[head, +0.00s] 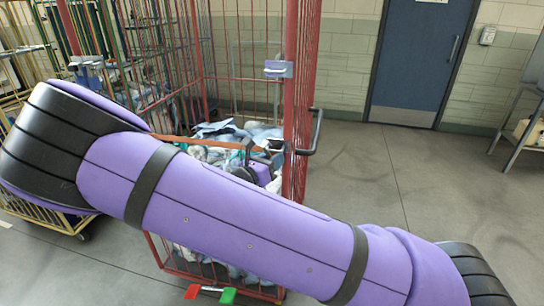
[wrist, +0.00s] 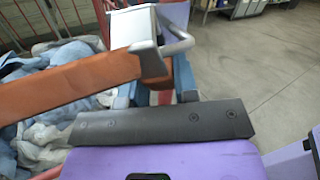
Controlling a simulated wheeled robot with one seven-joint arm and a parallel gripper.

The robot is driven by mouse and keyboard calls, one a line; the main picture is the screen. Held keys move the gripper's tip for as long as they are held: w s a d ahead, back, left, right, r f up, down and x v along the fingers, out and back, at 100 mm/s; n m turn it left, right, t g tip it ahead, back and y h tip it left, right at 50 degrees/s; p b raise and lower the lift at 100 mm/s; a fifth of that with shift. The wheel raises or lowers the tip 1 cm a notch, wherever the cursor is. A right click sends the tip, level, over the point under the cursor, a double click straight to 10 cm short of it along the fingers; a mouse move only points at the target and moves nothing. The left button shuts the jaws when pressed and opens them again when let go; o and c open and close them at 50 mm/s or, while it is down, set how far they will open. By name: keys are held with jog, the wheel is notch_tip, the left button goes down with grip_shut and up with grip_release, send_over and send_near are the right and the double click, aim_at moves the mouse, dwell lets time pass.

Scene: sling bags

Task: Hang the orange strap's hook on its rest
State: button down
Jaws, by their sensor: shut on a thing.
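The orange strap (wrist: 70,85) crosses the left of the wrist view and ends in a silver hook end (wrist: 150,45) with a bent metal bar on its right side. My gripper (wrist: 155,88) is shut on this hook end, its blue-grey fingers on either side. In the head view the strap (head: 205,141) runs across the cart's front to my gripper (head: 274,150), which is small and partly hidden behind my purple arm. A blue-grey bracket (head: 278,69), probably the rest, sits higher on the red right-hand post, apart from the hook. The exact grip contact is unclear.
The red cage cart (head: 301,85) holds a heap of pale and blue bags (head: 225,130). A dark handle (head: 314,130) sticks out from its right post. Other cage carts (head: 60,40) stand at left. The floor (head: 365,175) at right is clear, towards a blue door (head: 420,55).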

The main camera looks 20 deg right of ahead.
jog(key=shift+d+r, duration=0.3)
jog(key=shift+r, duration=0.35)
jog(key=shift+a, duration=0.1)
jog(key=shift+s+a+f, duration=0.35)
jog(key=shift+a+f, duration=0.1)
jog(key=s+a+f, duration=0.2)
jog(key=s+a, duration=0.1)
jog(key=a, duration=0.2)
jog(key=shift+f, duration=0.4)
dwell(0.3)
jog(key=shift+a, duration=0.1)
